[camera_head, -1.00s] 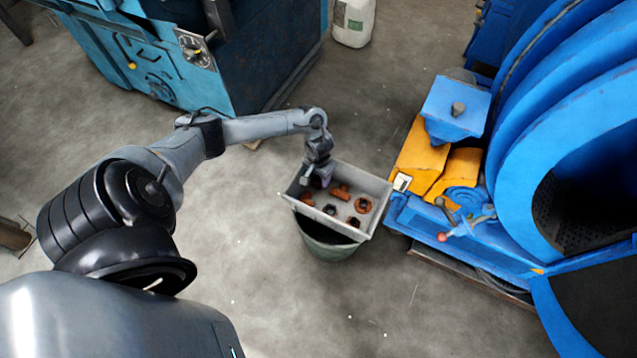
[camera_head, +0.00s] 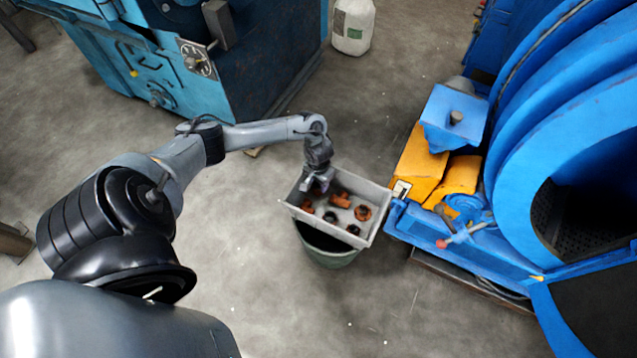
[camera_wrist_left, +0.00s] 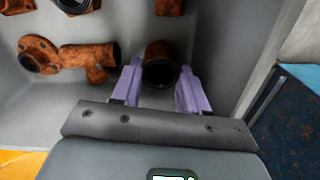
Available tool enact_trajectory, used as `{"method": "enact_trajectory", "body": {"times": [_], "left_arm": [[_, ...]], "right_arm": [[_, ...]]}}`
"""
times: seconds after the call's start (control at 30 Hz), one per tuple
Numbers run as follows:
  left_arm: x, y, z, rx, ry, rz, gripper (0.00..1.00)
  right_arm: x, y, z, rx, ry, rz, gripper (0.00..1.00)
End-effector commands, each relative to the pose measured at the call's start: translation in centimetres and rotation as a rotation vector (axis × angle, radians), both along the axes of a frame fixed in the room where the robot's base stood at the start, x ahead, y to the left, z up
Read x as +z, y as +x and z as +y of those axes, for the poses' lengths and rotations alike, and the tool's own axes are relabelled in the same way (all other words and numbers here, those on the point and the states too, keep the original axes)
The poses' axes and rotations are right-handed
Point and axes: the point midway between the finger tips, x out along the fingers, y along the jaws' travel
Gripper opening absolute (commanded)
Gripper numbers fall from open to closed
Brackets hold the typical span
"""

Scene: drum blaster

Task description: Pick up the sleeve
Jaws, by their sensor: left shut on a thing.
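The sleeve (camera_wrist_left: 160,55) is a short rust-brown tube with a dark open end, between the two purple fingers of my left gripper (camera_wrist_left: 159,84) in the left wrist view. The fingers touch its sides. In the head view my left gripper (camera_head: 317,184) is over the upper left end of the grey tray (camera_head: 375,235), and it hides the sleeve there. I cannot tell whether the sleeve is clear of the tray floor. My right gripper is not in view.
Other rusty fittings lie in the tray, including a flanged tee (camera_wrist_left: 68,58), a short pipe piece (camera_wrist_left: 168,6) and dark rings (camera_head: 330,216). The tray rests on a dark green bin (camera_head: 330,257). A blue machine (camera_head: 545,130) stands right, a teal one (camera_head: 215,80) behind.

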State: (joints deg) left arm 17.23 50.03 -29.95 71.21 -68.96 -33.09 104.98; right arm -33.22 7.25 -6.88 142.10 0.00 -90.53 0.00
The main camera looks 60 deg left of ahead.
Motion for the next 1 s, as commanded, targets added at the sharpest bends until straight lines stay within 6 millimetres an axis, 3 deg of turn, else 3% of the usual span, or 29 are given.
{"method": "enact_trajectory", "body": {"times": [0.3, 0.7, 1.0], "left_arm": [[4.5, 0.1, -0.1, -0.001, -0.001, -0.001, 0.03], [8.8, 0.2, -8.1, -0.002, -0.004, -0.001, 0.03], [10.3, 0.3, -11.2, -0.001, -0.001, 0.0, 0.03]], "right_arm": [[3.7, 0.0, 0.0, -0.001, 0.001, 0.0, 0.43], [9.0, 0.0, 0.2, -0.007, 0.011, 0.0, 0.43], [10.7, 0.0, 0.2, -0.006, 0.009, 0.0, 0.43]]}}
